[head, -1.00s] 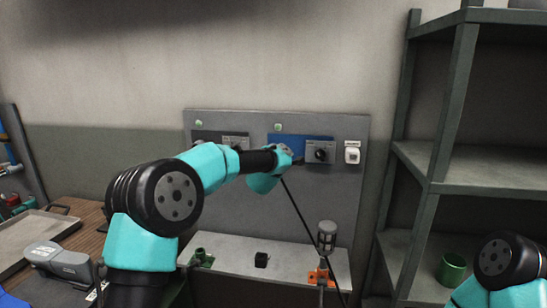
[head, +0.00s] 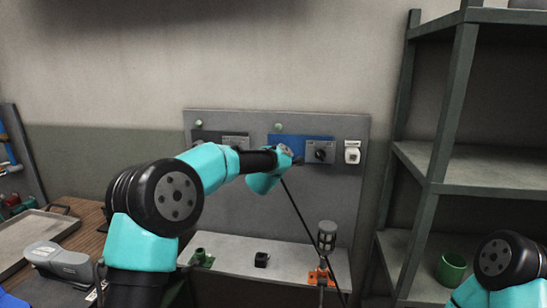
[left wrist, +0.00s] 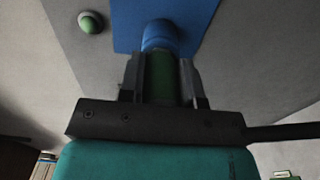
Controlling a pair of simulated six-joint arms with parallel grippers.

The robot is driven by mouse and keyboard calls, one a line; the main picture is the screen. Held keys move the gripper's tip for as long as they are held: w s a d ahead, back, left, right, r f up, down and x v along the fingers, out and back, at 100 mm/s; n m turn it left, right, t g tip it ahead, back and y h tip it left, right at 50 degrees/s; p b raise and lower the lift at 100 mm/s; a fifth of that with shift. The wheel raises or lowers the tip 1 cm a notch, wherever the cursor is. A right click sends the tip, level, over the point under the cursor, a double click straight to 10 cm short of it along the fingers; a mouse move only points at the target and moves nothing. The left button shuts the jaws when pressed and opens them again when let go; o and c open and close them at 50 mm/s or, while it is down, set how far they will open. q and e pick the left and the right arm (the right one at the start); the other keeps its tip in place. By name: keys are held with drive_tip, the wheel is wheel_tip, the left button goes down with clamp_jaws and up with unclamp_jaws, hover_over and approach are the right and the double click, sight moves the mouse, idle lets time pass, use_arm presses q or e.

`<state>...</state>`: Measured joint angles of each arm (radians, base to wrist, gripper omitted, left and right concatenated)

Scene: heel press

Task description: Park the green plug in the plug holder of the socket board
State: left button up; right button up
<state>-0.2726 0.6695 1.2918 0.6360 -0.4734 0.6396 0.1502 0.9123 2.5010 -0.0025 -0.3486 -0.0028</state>
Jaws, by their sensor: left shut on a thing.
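The grey socket board (head: 340,210) stands against the wall with a blue panel (head: 300,142) at its upper right. My left gripper (left wrist: 160,72) is shut on the green plug (left wrist: 160,78) in front of the blue panel (left wrist: 190,18). A blue round piece (left wrist: 160,36) lies at the plug's far end; whether it is seated cannot be told. In the head view my left wrist hides the plug and fingertips. A dark cable (head: 302,218) runs down from the wrist. My right gripper is out of view. Which fitting is the plug holder is unclear.
A rotary switch (head: 320,152) and a white switch (head: 352,154) sit right of my wrist. The ledge below carries a green fitting (head: 202,258), a black block (head: 261,260) and an orange fitting (head: 319,276). Grey shelving (head: 435,170) stands at right.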

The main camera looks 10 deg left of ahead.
use_arm(q)
drive_tip(key=shift+w+a, duration=0.1)
clamp_jaws()
drive_tip(key=shift+s, duration=2.95)
drive_tip(key=shift+s, duration=0.1)
drive_tip(key=shift+s, duration=1.1)
drive_tip(key=shift+d, duration=0.2)
drive_tip(key=d, duration=2.7)
drive_tip(key=shift+d, duration=0.15)
idle(0.5)
